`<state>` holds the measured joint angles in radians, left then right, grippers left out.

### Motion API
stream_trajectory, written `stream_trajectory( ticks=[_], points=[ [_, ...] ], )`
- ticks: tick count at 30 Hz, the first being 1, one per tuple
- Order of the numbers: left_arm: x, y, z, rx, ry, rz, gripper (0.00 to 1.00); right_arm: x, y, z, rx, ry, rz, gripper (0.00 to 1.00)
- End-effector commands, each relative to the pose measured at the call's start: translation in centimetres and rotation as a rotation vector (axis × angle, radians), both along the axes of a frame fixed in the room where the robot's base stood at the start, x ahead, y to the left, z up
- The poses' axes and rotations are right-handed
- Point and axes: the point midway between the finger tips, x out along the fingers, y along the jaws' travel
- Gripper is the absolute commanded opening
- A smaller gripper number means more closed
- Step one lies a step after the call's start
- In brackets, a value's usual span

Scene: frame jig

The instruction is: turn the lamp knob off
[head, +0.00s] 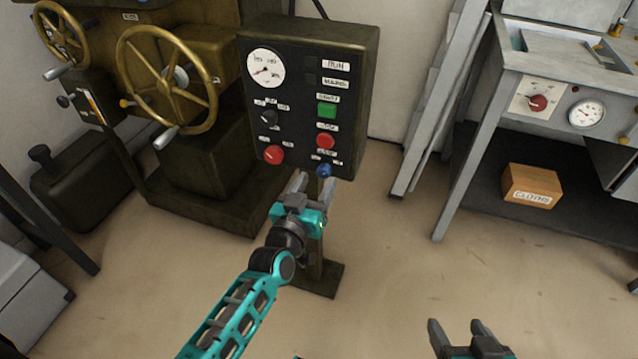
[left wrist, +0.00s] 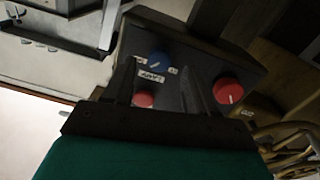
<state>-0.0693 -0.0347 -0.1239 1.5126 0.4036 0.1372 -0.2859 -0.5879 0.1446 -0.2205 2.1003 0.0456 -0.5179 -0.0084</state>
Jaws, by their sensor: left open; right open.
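The control panel (head: 352,70) stands upright on a post. A small blue knob (head: 323,171) sits at its lower right corner, under a small label too blurred to read in the head view; I take it for the lamp knob. It also shows in the left wrist view (left wrist: 159,61), with a pale pointer mark. My left gripper (head: 314,186) is open just below and in front of this knob. In the left wrist view the knob appears between its two dark fingers; contact cannot be told. My right gripper (head: 457,328) is open and empty over the floor, low in view.
Close to the blue knob are a red button (head: 325,141), a red knob (head: 273,155) and a green button (head: 327,110). A black knob (head: 268,118) and a gauge (head: 266,68) are further left. A brass handwheel (head: 205,50) stands left; a grey bench (head: 475,125) stands right.

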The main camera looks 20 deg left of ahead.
Motion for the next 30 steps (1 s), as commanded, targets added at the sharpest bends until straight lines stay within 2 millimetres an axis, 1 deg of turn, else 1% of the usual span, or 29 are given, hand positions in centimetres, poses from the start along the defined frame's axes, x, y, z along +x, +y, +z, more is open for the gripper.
stream_trajectory(
  ticks=[1,6,16,30],
  points=[
    [0.7,-0.1,-0.1,0.000,-0.001,0.000,0.56,0.1,0.1,-0.2,0.005,-0.003,0.000,0.69],
    [1.9,-0.2,-0.1,-0.001,0.001,0.000,0.56,0.0,0.3,-0.4,0.008,0.002,0.000,0.69],
    [2.2,-0.2,0.0,-0.001,0.002,0.000,0.56,0.1,0.3,-0.2,0.008,0.001,0.002,0.69],
    [2.2,-0.2,0.0,0.000,0.002,0.000,0.12,0.2,0.2,-0.1,0.002,-0.006,0.006,0.69]
  ],
)
